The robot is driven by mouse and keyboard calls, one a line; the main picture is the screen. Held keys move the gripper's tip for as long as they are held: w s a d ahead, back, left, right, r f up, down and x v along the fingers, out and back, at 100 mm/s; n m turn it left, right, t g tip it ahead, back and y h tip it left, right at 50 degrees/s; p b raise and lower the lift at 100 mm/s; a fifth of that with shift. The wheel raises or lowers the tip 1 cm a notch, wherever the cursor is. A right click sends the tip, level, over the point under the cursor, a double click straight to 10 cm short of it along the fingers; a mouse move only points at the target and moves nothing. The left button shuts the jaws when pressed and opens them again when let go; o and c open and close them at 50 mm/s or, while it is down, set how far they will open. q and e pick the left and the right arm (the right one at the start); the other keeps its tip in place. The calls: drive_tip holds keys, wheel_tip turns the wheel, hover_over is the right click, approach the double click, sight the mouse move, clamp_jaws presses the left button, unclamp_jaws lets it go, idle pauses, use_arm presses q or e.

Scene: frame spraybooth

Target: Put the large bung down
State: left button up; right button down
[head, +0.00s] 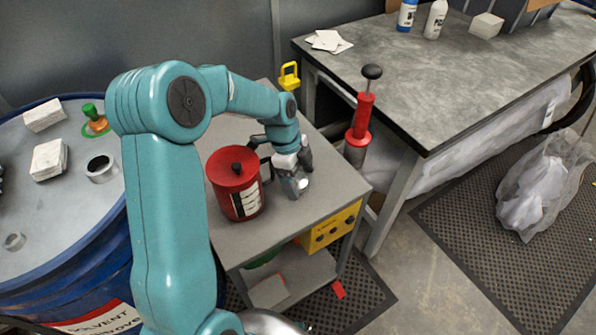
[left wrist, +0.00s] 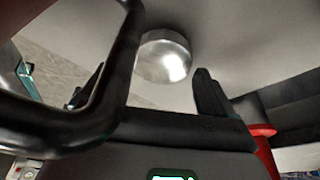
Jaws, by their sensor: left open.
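The large bung (left wrist: 163,57) is a shiny round metal piece on the grey top of the small cart (head: 331,176). In the head view only a bright bit of it (head: 305,184) shows beside my fingers. My left gripper (head: 294,186) points down at the cart top, right of the red can. In the left wrist view the fingers of my left gripper (left wrist: 150,90) are apart, with the bung between and just beyond their tips. Whether a finger touches it I cannot tell. My right gripper is not in view.
A blue drum (head: 75,210) stands left, bearing white blocks and rings. A red pump (head: 361,125) and grey workbench (head: 440,70) stand right.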

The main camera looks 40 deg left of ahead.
use_arm(q)
drive_tip(key=v, duration=1.2)
